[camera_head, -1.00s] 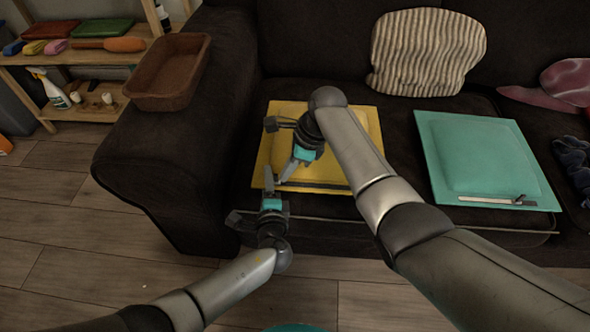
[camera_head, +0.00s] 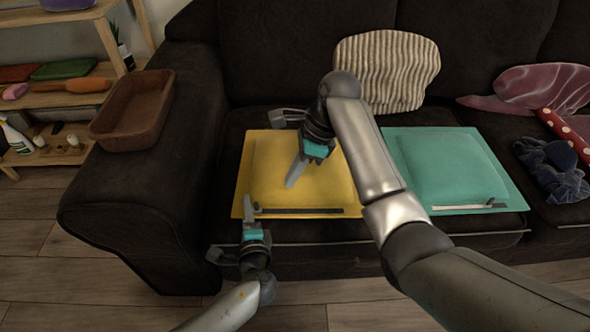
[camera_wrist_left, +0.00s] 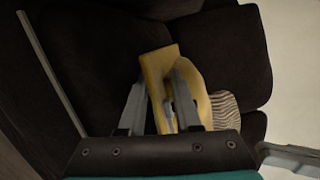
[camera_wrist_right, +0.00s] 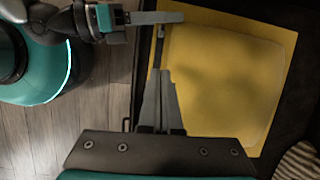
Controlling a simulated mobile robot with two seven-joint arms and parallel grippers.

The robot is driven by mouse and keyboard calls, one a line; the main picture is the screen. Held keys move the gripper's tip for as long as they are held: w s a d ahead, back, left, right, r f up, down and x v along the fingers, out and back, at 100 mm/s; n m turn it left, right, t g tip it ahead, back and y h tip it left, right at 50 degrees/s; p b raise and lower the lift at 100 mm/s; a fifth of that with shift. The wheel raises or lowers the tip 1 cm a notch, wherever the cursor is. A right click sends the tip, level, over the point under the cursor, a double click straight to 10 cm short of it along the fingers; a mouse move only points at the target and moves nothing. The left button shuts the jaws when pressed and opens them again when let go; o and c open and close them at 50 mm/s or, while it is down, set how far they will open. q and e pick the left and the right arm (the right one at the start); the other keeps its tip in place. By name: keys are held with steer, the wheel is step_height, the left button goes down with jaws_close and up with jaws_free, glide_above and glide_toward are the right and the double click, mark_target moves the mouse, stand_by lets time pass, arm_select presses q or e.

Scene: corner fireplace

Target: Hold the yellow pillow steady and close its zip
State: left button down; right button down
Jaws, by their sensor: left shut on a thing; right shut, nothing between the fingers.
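The yellow pillow (camera_head: 325,186) lies flat on the sofa seat. Its zip (camera_head: 310,211) is a dark strip along the front edge, dark over its visible length; I cannot make out the slider clearly. My left gripper (camera_head: 249,208) is shut on the pillow's front edge near the left corner, beside the strip's left end. The pillow (camera_wrist_left: 155,65) is between its fingers in the left wrist view.
A teal pillow (camera_head: 450,165) with a light zip strip lies to the right. A striped cushion (camera_head: 388,70) leans on the backrest. A brown basket (camera_head: 132,112) sits on the left armrest. Shelves (camera_head: 65,89) stand left; dark blue cloth (camera_head: 552,170) lies at the far right.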

mark_target(257, 207)
arm_select(q)
steer(key=shift+s+a+f, duration=0.15)
steer(key=shift+a+f, duration=0.05)
steer(key=shift+f, duration=0.1)
arm_select(e)
steer(key=shift+m, duration=0.3)
steer(key=x, duration=0.2)
steer(key=d+x, duration=0.1)
steer(key=x, duration=0.4)
steer(key=shift+s+f, duration=0.25)
steer(key=shift+f, duration=0.4)
steer(key=a, duration=0.3)
steer(key=shift+w+a+r, duration=0.1)
steer(key=shift+w+a, duration=0.05)
steer(key=shift+a, duration=0.3)
